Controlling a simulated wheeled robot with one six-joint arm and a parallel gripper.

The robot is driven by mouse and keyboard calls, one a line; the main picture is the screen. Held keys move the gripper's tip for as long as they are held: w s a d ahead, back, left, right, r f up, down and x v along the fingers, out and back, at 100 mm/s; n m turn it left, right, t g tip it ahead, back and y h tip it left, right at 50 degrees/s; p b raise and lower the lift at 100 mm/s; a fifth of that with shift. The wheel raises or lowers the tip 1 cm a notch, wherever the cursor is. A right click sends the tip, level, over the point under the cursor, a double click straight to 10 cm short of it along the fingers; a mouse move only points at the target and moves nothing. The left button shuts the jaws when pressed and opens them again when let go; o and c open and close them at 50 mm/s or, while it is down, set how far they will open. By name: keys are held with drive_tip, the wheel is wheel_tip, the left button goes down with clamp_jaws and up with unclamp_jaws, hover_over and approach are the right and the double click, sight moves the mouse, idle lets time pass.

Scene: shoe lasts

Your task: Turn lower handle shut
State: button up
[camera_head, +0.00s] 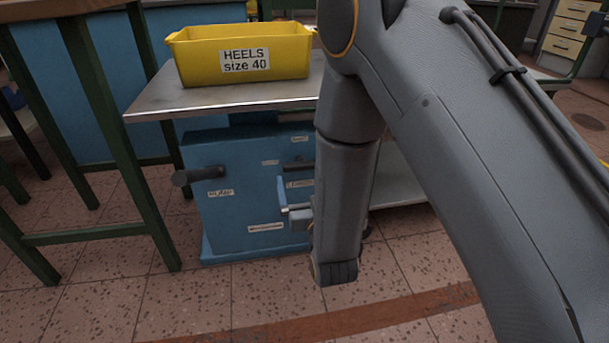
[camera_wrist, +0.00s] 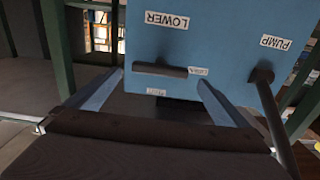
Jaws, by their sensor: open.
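The lower handle is a short dark bar (camera_wrist: 160,70) on the blue machine's face, lying about level in the wrist view beside the LOWER label (camera_wrist: 167,19). In the head view the handle (camera_head: 297,167) shows partly, with my arm hiding its right part. My gripper (camera_wrist: 161,78) is open. In the wrist view its two blue fingers stand to either side of the handle, with the bar between their tips. I cannot tell whether they touch it. In the head view my gripper (camera_head: 282,208) shows beside the machine's face, partly behind my arm.
The blue machine (camera_head: 245,225) has a pump handle (camera_head: 195,175) sticking out at left; this long bar also shows in the wrist view (camera_wrist: 272,115). A metal tabletop (camera_head: 160,100) above carries a yellow HEELS bin (camera_head: 205,65). A green table frame (camera_head: 140,180) stands at left.

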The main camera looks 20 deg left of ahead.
sight(303, 168)
drive_tip(key=shift+b+x, duration=0.95)
drive_tip(key=shift+x, duration=1.7)
drive_tip(key=c, duration=0.9)
